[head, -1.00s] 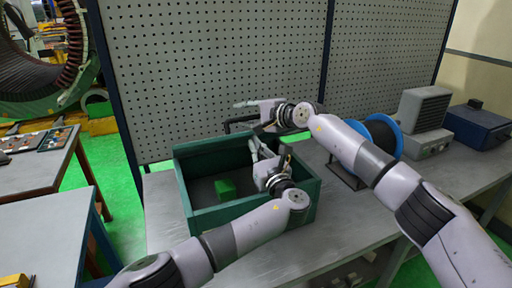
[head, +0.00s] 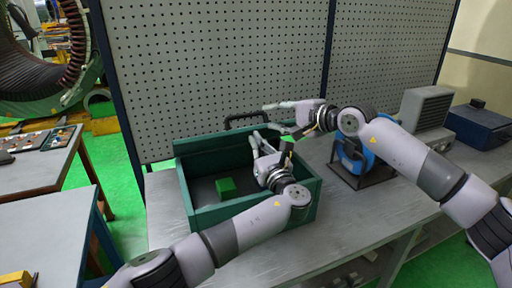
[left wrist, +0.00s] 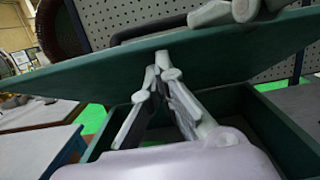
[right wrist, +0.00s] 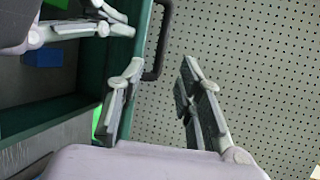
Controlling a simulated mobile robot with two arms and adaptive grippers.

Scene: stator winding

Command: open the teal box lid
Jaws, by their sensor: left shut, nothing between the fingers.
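The teal box (head: 207,219) stands on the bench with its lid (head: 215,150) raised at the back. The lid's black handle (head: 245,118) sticks up from it and also shows in the right wrist view (right wrist: 160,40). My left gripper (head: 256,143) is over the box, in front of the lid. In the left wrist view its fingertips (left wrist: 163,66) are shut together at the lid's inner face; contact is hard to confirm. My right gripper (head: 272,115) is above and right of the handle, with its fingers (right wrist: 160,75) apart and empty.
A green block (head: 226,186) and a blue block (right wrist: 42,52) lie in the box. A blue spool on a stand (head: 355,160), a grey unit (head: 424,112) and a blue case (head: 478,126) stand to the right. A perforated panel (head: 220,60) rises behind.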

